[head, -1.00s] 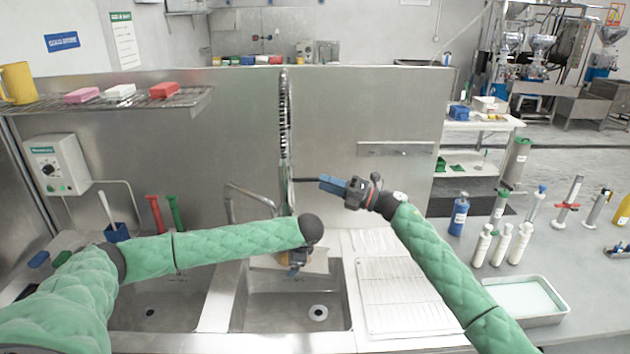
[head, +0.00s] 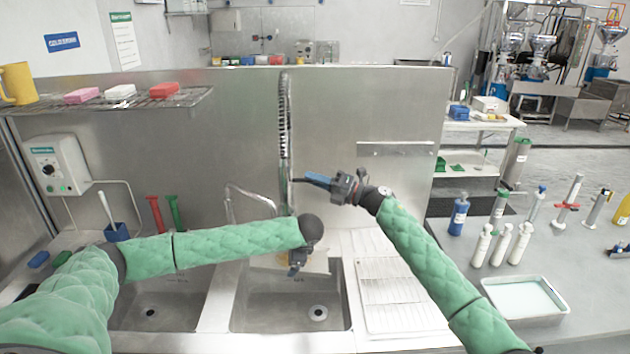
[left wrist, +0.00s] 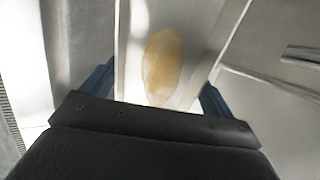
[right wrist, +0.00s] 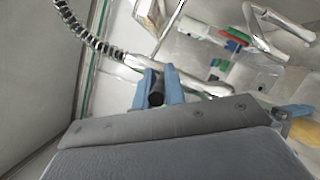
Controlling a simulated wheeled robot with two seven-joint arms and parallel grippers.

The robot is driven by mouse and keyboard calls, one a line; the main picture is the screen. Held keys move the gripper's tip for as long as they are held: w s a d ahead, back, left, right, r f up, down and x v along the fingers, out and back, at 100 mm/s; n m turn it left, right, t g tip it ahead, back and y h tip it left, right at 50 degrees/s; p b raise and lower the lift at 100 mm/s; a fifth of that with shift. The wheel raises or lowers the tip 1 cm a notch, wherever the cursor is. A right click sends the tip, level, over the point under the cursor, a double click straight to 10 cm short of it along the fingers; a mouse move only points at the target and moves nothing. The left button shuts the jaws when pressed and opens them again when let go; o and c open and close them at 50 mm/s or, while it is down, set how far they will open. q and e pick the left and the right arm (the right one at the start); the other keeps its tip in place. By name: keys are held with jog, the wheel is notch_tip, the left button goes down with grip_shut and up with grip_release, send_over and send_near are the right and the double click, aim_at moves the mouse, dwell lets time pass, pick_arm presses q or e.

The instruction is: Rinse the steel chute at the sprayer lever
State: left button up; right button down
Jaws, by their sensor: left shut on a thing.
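The steel chute shows in the left wrist view (left wrist: 195,25) as a pale metal channel with a yellow-brown patch on it. My left gripper (head: 298,262) is shut on it above the right sink basin; the arm hides much of the chute in the head view. The sprayer (head: 284,130) hangs on its coiled spring hose behind the basin. Its dark lever (right wrist: 157,95) shows in the right wrist view between the blue fingers of my right gripper (right wrist: 158,88). These fingers are close together; whether they press on the lever is unclear. In the head view that gripper (head: 316,180) points left.
The right basin (head: 290,312) lies below the left gripper. A ribbed drainboard (head: 395,295) lies right of it. Bottles (head: 500,245) and a white tray (head: 525,298) stand on the counter at the right. A tap (head: 240,192) rises behind the basins.

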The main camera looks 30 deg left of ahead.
jog(key=shift+f, duration=0.1)
jog(key=shift+f+m+y, duration=0.4)
jog(key=shift+f+y, duration=0.1)
jog(key=shift+y, duration=0.4)
jog(key=c, duration=1.5)
grip_release()
jog(key=v, duration=1.2)
